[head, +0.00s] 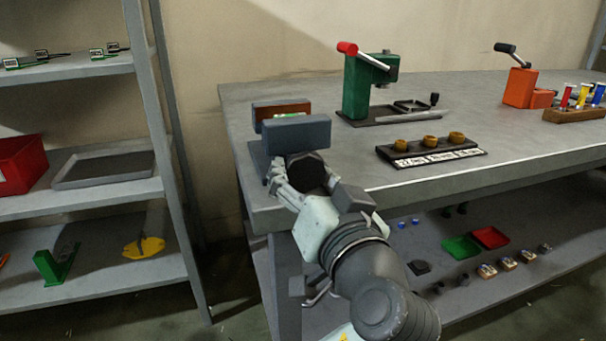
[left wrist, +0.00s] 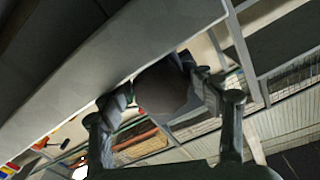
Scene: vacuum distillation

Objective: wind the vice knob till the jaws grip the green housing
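The vice stands at the near left corner of the workbench, with a blue-grey front jaw (head: 298,137) and a reddish-brown block (head: 281,110) behind it. A thin strip of the green housing (head: 289,116) shows between them; most of it is hidden, and I cannot tell whether the jaws touch it. The dark round vice knob (head: 310,175) sticks out in front of the jaw. My left gripper (head: 297,183) is at the knob. In the left wrist view, its fingers lie against both sides of the knob (left wrist: 165,90). My right gripper is not in view.
On the workbench (head: 340,165) stand a green press (head: 357,88) with a red-knobbed lever, a dark tray of brass rings (head: 430,146), and an orange lever device (head: 519,87). A grey shelf unit (head: 90,205) stands at left. Small parts lie on the bench's lower shelf.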

